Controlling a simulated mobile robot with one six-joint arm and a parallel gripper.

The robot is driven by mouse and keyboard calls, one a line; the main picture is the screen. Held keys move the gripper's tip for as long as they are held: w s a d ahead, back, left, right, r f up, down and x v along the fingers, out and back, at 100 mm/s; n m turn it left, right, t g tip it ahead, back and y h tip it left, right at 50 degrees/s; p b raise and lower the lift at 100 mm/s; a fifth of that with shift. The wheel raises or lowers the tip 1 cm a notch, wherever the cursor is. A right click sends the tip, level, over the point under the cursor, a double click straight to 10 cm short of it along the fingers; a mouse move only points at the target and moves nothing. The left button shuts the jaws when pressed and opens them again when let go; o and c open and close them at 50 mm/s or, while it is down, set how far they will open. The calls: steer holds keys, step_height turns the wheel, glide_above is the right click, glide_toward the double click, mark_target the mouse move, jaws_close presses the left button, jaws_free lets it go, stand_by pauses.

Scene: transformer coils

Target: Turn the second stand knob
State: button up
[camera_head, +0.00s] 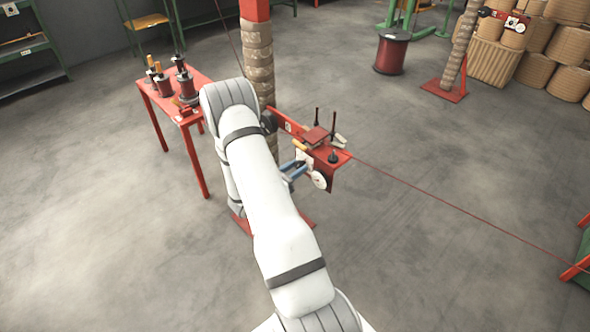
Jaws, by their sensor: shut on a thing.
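The near stand is a column wrapped in brown material (259,62) with a red bracket (338,172) reaching right. The bracket carries a black knob (333,157), a white disc (319,181), two dark upright rods and a wooden-coloured handle (300,145). My gripper (301,171), with blue-grey fingers, is at the bracket's near-left side, beside the white disc. It is shut on a small part there, seemingly a stand knob; the fingers and arm mostly hide it. A second wrapped stand (464,45) with its own red bracket and black knob (485,12) stands far off at the upper right.
A red table (196,119) with several coils stands at the left. A dark red wire (440,200) runs from the bracket to the lower right. A red spool (392,52) and stacked rolls (550,50) are at the back. Grey floor at the right is mostly clear.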

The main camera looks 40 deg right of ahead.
steer(key=o, duration=0.9)
steer(key=shift+o, duration=0.2)
steer(key=a+b, duration=0.1)
steer(key=a, duration=0.6)
steer(key=shift+s+a, duration=0.3)
steer(key=shift+a, duration=0.1)
